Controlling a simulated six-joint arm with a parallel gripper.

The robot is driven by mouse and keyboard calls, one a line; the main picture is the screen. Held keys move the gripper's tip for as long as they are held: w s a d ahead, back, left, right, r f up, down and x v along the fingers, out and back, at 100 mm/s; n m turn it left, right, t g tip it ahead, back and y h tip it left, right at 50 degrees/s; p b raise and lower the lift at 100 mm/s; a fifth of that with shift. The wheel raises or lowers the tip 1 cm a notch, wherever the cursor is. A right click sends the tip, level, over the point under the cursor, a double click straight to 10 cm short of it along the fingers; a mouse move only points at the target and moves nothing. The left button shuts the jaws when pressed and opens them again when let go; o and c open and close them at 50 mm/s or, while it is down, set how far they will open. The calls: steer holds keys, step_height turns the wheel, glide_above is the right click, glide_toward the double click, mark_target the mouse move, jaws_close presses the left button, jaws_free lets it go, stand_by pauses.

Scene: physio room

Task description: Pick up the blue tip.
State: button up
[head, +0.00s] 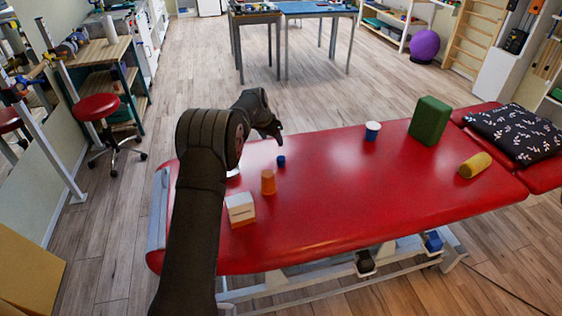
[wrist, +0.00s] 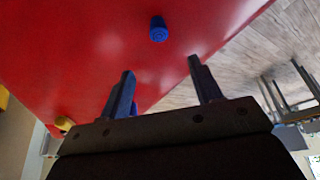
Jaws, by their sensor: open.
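The blue tip (head: 281,161) is a small blue cylinder on the red treatment table (head: 330,215), near its far edge. In the wrist view the blue tip (wrist: 158,28) lies beyond my fingertips, a little left of centre between them. My gripper (head: 277,143) hangs above and just behind the tip in the head view. In the wrist view my gripper (wrist: 161,65) has its two fingers wide apart, with nothing between the fingertips. The tip appears apart from both fingers.
An orange cup (head: 268,182) and a white box (head: 240,211) stand nearby. A white cup with blue (head: 372,132), a green block (head: 430,121), a yellow roll (head: 475,165) and a patterned cushion (head: 518,133) are further right. The table's middle is clear.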

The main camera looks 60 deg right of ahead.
mark_target(280, 158)
steer(key=x, duration=1)
steer(key=shift+d+f, duration=0.1)
steer(key=shift+f, duration=0.3)
steer(key=shift+a+x, duration=0.1)
steer(key=shift+x, duration=1.2)
steer(key=shift+a+x, duration=0.15)
steer(key=shift+x, duration=1.15)
steer(key=shift+s, duration=0.1)
steer(key=shift+c, duration=0.2)
steer(key=c, duration=1)
